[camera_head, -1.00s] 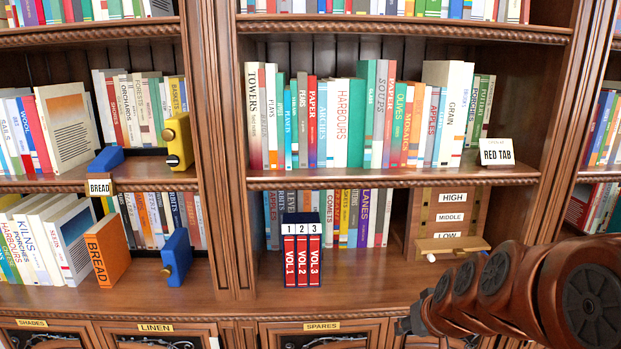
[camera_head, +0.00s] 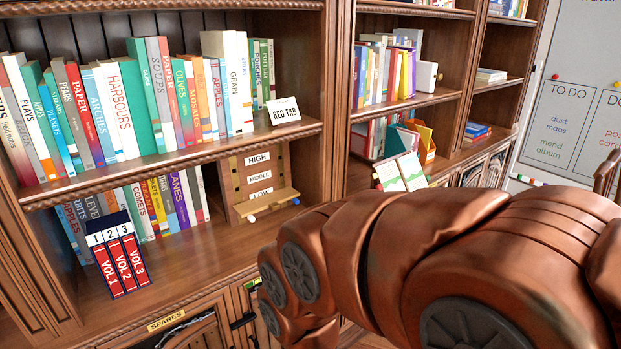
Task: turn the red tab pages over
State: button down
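A white card reading RED TAB (camera_head: 284,111) stands at the right end of the upper book shelf. An open book or booklet with white pages (camera_head: 412,168) stands tilted up on the ledge of the bookcase section to the right. It has some green on its pages; it is too small to tell its tabs apart. My copper-coloured arm reaches across the lower right and hides part of the ledge below the booklet. My gripper is not in view.
A boxed set of three red volumes (camera_head: 118,262) stands on the left ledge. A wooden HIGH/MIDDLE/LOW slider panel (camera_head: 262,180) is right of it. An orange holder (camera_head: 427,140) stands behind the booklet. A TO DO whiteboard (camera_head: 575,110) is at far right.

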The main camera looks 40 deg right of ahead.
aim_at(389, 177)
jog(key=k, duration=0.5)
jog(key=z, duration=1.3)
jog(key=i, duration=0.8)
jog(key=u, duration=1.9)
